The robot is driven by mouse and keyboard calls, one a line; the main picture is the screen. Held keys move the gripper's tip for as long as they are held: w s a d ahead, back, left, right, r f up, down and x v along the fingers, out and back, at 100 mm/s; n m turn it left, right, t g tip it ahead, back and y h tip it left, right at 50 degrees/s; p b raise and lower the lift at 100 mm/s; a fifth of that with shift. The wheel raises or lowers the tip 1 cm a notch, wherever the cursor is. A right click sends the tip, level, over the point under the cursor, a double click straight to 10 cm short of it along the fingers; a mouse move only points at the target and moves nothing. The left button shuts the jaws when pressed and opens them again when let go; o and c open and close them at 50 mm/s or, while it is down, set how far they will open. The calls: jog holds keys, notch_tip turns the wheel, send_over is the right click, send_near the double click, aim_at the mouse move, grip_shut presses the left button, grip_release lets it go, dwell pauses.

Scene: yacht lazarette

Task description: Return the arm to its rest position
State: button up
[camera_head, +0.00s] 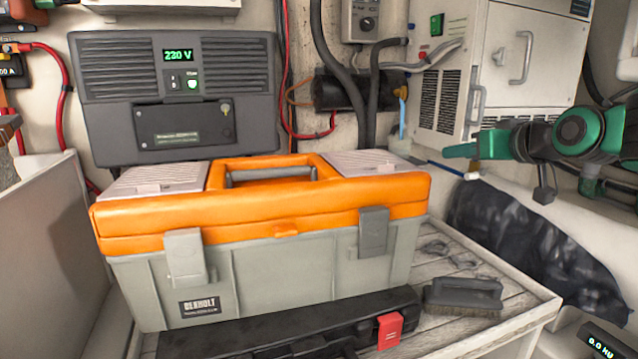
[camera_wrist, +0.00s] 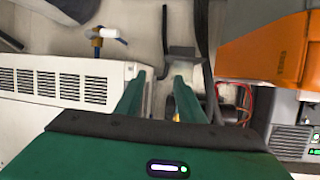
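My arm reaches in from the right edge in the head view, with green and dark links. My gripper (camera_head: 462,151) points left in the air, in front of the white cabinet and right of the orange-lidded toolbox. In the wrist view, the two green fingers of my gripper (camera_wrist: 162,76) stand apart with a gap between them. Nothing is seen held between them.
The grey and orange toolbox (camera_head: 270,262) stands on a slatted bench (camera_head: 455,325) with a brush (camera_head: 463,293) and a black case (camera_head: 300,325). The white cabinet (camera_head: 500,55) is behind my gripper. A dark bag (camera_head: 530,235) lies below my arm.

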jog(key=s+d+f+m+g+h, duration=0.25)
jog(key=s+d+f+g, duration=0.2)
jog(key=s+f, duration=0.65)
jog(key=s+d+f+m+g+h, duration=0.1)
jog(key=s+d+f+m+g, duration=0.3)
jog(key=s+f, duration=0.8)
jog(key=s+f+g, duration=0.2)
jog(key=s, duration=0.4)
jog(key=s+f+m+g+y, duration=0.1)
jog(key=s+f+g, duration=0.1)
jog(key=s, duration=0.4)
jog(key=shift+s+f+g, duration=0.15)
jog(key=shift+s+g, duration=0.1)
jog(key=shift+g, duration=0.6)
jog(key=shift+a+m, duration=0.1)
jog(key=shift+m, duration=0.15)
